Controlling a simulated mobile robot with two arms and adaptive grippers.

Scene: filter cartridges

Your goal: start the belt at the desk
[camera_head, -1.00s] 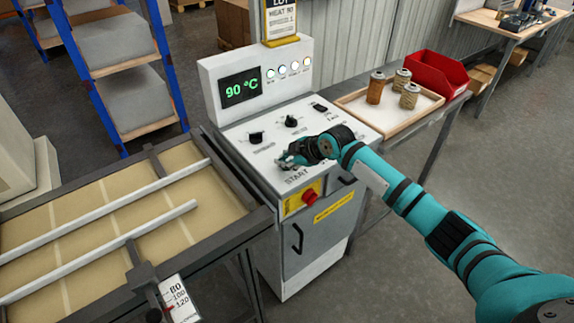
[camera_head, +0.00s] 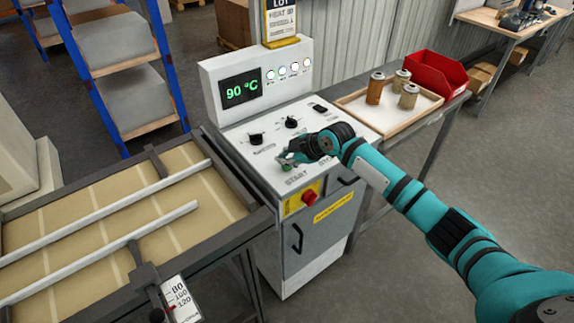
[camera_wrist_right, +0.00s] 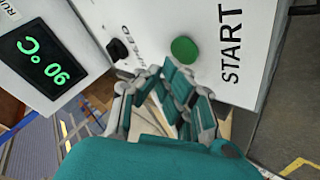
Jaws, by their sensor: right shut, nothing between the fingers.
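The control desk (camera_head: 232,138) is a white cabinet with a sloped panel and a green "90 °C" display (camera_head: 240,90). The round green START button (camera_head: 286,168) is just beside my right gripper (camera_head: 287,158). In the wrist view the green button (camera_wrist_right: 184,50) lies uncovered beyond the shut, empty fingers (camera_wrist_right: 182,82), with START printed next to it. The fingertips look slightly apart from the button, but exact contact cannot be told. The belt (camera_head: 75,228), tan with pale cross seams, runs to the desk's left side. My left gripper is out of view.
A red button (camera_head: 309,197) sits on the desk's front edge. Black knobs (camera_head: 255,139) and a rocker switch (camera_head: 317,107) are on the panel. To the right, a tray (camera_head: 435,112) holds cartridges (camera_head: 375,88) near a red bin (camera_head: 437,74). A blue rack (camera_head: 170,70) stands behind.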

